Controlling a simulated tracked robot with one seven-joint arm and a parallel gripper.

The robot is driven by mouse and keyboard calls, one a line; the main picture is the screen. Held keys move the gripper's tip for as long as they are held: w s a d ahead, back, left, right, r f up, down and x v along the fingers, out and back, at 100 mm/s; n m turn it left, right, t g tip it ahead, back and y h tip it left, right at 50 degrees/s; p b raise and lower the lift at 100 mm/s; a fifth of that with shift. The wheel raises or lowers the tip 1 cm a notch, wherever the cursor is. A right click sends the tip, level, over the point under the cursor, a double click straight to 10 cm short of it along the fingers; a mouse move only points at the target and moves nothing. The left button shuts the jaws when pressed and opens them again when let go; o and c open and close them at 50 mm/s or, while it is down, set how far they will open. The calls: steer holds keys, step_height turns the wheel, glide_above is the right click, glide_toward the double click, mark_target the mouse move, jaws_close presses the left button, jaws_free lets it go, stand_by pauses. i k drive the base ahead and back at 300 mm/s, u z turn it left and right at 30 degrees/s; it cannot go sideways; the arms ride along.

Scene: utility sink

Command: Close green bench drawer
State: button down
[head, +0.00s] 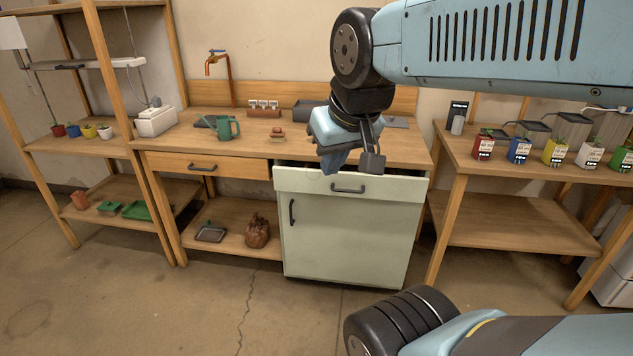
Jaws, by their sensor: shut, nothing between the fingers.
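The green bench drawer (310,182) is the pale green drawer with a dark bar handle, at the top of the pale green cabinet (347,235) under the wooden bench. It stands slightly open: its front juts out past the cabinet door, and a dark gap shows behind its top edge. My gripper (371,162) is shut and empty, in front of the bench top and just above the drawer front in the picture. It hides part of the drawer's top edge; I cannot tell whether it touches it.
A wooden drawer (205,167) to the left is closed. A green watering can (227,127) and a small brown block (277,135) stand on the bench top. A side table (520,158) with colored seed pots is at the right. The floor in front is clear.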

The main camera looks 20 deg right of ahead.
mark_target(348, 181)
steer(key=z, duration=1.05)
steer(key=i, duration=1)
